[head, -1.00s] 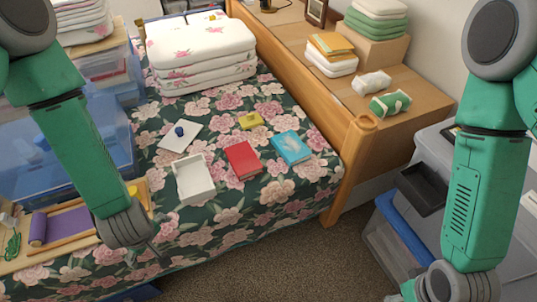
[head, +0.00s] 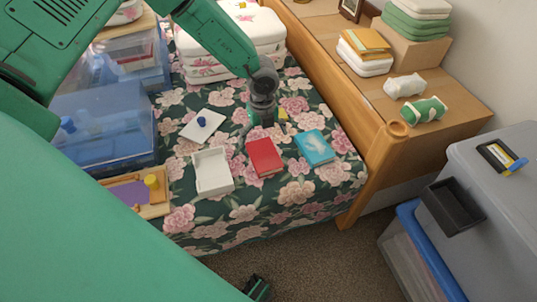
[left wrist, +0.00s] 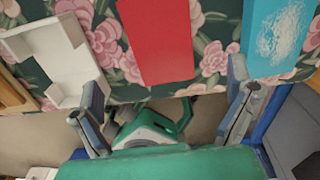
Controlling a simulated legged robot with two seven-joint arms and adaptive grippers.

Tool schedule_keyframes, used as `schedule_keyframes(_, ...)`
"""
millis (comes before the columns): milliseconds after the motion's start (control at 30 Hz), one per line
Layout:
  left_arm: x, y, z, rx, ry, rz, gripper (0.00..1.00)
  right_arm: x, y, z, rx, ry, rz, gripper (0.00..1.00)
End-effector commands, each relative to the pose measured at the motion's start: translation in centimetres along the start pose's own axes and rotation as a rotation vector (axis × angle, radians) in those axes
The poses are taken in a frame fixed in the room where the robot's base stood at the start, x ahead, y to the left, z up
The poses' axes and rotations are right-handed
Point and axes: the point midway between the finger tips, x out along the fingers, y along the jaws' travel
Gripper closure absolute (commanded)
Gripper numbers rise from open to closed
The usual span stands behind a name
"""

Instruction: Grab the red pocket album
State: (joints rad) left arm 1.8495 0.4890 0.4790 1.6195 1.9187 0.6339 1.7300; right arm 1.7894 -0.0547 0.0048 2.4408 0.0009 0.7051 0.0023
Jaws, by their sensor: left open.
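The red pocket album (head: 265,157) lies flat on the floral bedspread, between a white open tray (head: 212,172) and a blue book (head: 314,147). My left gripper (head: 262,124) is above the bed at the album's far edge in the head view. In the left wrist view the album (left wrist: 158,40) fills the top middle. The open, empty fingers of my left gripper (left wrist: 165,112) are spread wide below it, apart from it. The white tray (left wrist: 55,55) and the blue book (left wrist: 277,38) show on either side.
A white card with a blue knob (head: 202,122) and a partly hidden yellow item (head: 283,114) lie nearby. Folded bedding (head: 250,30) is behind. The wooden bed rail (head: 345,105) bounds the right; clear blue bins (head: 105,120) stand left.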

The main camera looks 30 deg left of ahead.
Motion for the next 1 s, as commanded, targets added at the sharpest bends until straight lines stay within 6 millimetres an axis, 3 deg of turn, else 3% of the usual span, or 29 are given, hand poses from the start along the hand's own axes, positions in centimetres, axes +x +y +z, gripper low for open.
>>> schedule_keyframes(100,2.5,0.1,0.0,0.002,0.001,0.002,0.03,0.7,0.0,0.0,0.000,0.000,0.000,0.60)
schedule_keyframes(433,4.7,-0.1,0.0,0.005,-0.001,0.000,0.03,1.3,0.0,0.1,0.000,0.000,0.000,0.60)
schedule_keyframes(700,8.7,-0.4,0.1,0.004,0.000,0.001,0.03,2.6,0.0,0.1,0.000,0.000,0.000,0.60)
schedule_keyframes(967,9.0,-0.4,0.1,0.005,-0.001,-0.001,0.03,2.6,0.0,0.1,0.000,0.000,0.000,0.60)
schedule_keyframes(1000,9.0,-0.4,0.1,0.004,-0.001,-0.001,0.10,2.6,0.0,0.1,0.000,0.000,0.000,0.60)
